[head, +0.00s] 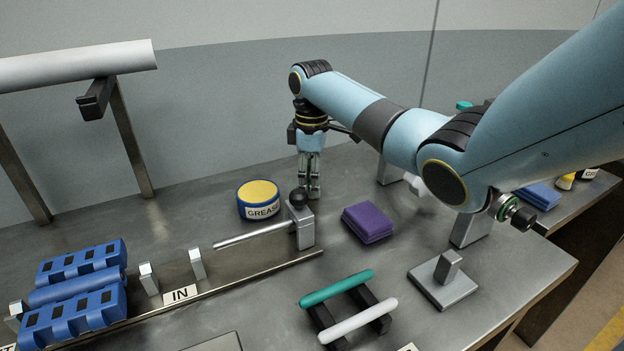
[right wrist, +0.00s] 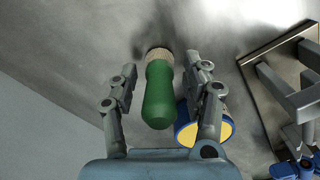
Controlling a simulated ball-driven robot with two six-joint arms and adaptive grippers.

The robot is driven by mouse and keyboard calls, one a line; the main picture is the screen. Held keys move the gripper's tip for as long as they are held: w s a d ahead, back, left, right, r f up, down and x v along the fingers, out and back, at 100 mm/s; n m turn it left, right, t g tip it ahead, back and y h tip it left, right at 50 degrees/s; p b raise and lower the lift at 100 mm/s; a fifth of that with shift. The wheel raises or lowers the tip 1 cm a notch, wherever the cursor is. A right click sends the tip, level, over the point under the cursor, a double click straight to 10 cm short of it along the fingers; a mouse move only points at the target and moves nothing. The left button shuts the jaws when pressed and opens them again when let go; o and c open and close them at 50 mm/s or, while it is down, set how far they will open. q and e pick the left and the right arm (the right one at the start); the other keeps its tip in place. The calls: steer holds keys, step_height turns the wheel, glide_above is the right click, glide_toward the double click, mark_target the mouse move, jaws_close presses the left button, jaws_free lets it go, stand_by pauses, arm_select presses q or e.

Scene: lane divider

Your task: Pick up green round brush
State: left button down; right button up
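The green round brush (right wrist: 158,95) shows in the right wrist view, with a green handle and a pale bristle end against the grey metal surface. My right gripper (right wrist: 162,66) is open, with one finger on each side of the brush and a gap to the handle on both sides. I cannot make out the brush in the head view. My left gripper is not in view.
A blue and yellow grease tin (head: 259,200) stands close to the right gripper. A lever with a black knob (head: 298,197), a purple pad stack (head: 368,222) and a rack with teal and white bars (head: 337,288) stand nearer. Blue blocks (head: 80,262) lie at left.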

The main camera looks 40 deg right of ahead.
jaws_close()
steer(key=shift+r, duration=0.15)
